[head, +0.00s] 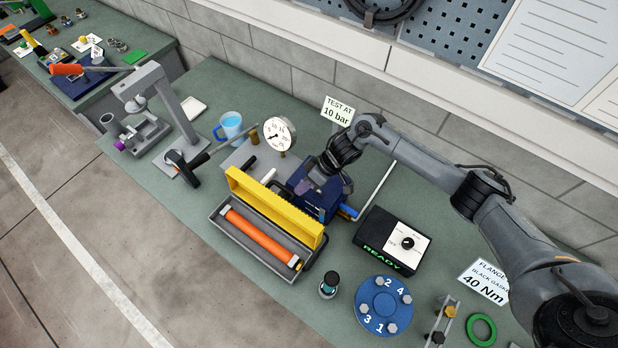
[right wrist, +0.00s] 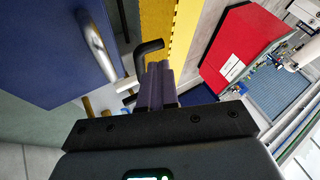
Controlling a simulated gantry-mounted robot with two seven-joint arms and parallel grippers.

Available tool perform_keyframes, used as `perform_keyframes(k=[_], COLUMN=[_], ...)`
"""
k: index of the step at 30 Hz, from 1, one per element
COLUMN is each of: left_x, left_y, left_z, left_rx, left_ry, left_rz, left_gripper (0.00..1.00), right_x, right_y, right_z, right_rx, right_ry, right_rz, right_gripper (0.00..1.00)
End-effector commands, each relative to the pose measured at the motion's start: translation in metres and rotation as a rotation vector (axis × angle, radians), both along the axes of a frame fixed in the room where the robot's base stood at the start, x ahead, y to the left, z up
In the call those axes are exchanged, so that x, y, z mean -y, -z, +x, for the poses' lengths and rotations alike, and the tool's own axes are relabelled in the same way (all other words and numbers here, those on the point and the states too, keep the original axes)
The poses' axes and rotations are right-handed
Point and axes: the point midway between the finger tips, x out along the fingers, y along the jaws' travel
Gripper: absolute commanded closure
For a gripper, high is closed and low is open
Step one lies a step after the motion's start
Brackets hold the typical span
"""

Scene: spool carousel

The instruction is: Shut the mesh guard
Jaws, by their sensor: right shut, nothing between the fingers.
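The yellow mesh guard (head: 275,208) stands raised along the back edge of a grey tray (head: 238,244). An orange tube (head: 262,238) lies in the tray, uncovered. My right gripper (head: 304,188) is shut and empty behind the guard, beside a dark blue block (head: 318,205). In the right wrist view the purple fingers (right wrist: 157,84) are together, close to a black bent bar (right wrist: 149,48). The yellow guard (right wrist: 185,35) runs past just beyond them. I cannot tell whether the fingers touch the bar. My left gripper is in neither view.
A pressure gauge (head: 273,135) and blue mug (head: 230,126) stand behind the guard. A black READY control box (head: 394,240), a blue flange (head: 383,305) and a small bottle (head: 329,285) stand to the right. The floor in front of the bench is clear.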

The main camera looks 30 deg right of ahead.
Motion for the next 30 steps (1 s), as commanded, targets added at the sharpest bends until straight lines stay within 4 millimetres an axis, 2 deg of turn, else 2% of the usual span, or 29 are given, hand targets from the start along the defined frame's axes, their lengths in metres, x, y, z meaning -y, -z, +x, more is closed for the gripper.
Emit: perform_keyframes(k=[6, 12, 25, 30], left_x=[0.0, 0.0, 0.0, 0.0], left_y=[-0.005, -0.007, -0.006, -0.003], left_z=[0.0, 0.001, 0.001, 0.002], left_rx=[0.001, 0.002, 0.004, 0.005], left_ry=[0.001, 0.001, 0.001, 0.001], left_rz=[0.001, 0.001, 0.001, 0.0], left_gripper=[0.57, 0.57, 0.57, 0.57], right_x=[-0.018, -0.025, -0.027, -0.04], right_y=[0.022, 0.032, 0.034, 0.032], right_z=[0.005, 0.007, 0.008, 0.016], right_rx=[0.0, 0.002, 0.003, 0.014], right_ry=[0.001, 0.0, -0.001, -0.018], right_rz=[0.002, 0.0, -0.002, -0.022], right_gripper=[1.0, 1.0, 1.0, 1.0])
